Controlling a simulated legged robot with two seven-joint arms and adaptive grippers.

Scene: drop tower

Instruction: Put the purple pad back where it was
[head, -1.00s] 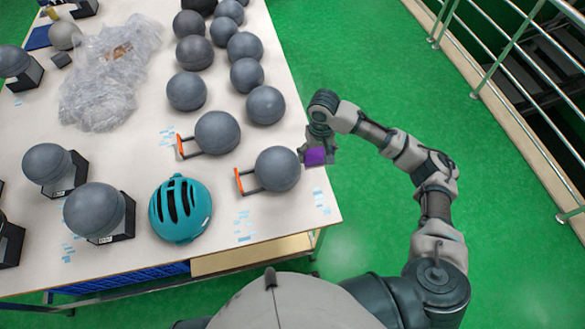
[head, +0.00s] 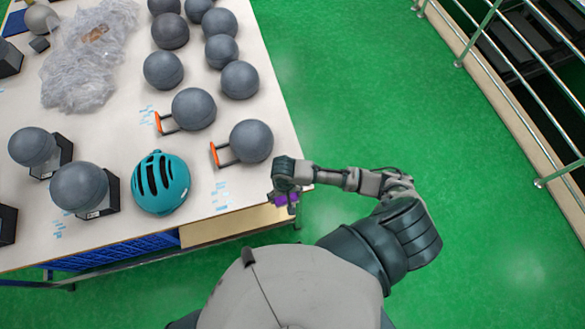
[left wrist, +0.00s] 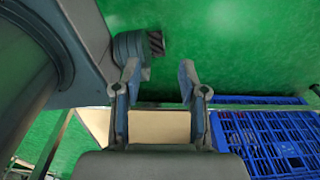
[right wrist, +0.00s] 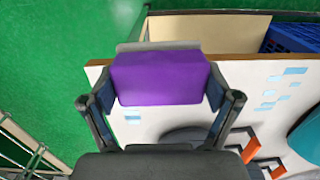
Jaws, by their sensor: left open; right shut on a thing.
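The purple pad (right wrist: 158,78) is clamped between the two fingers of my right gripper (right wrist: 158,98) in the right wrist view. In the head view the pad (head: 285,198) shows as a small purple patch under my right gripper (head: 286,196), at the near right corner of the white table (head: 215,205). I cannot tell whether the pad touches the table. My left gripper (left wrist: 158,85) is open and empty in the left wrist view. It is not visible in the head view.
A teal helmet (head: 161,183) and a grey ball with an orange-ended handle (head: 250,141) stand near the table's front. More grey balls and a clear plastic bag (head: 88,60) lie behind. Blue crates (left wrist: 268,135) sit below. Green floor and a railing lie right.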

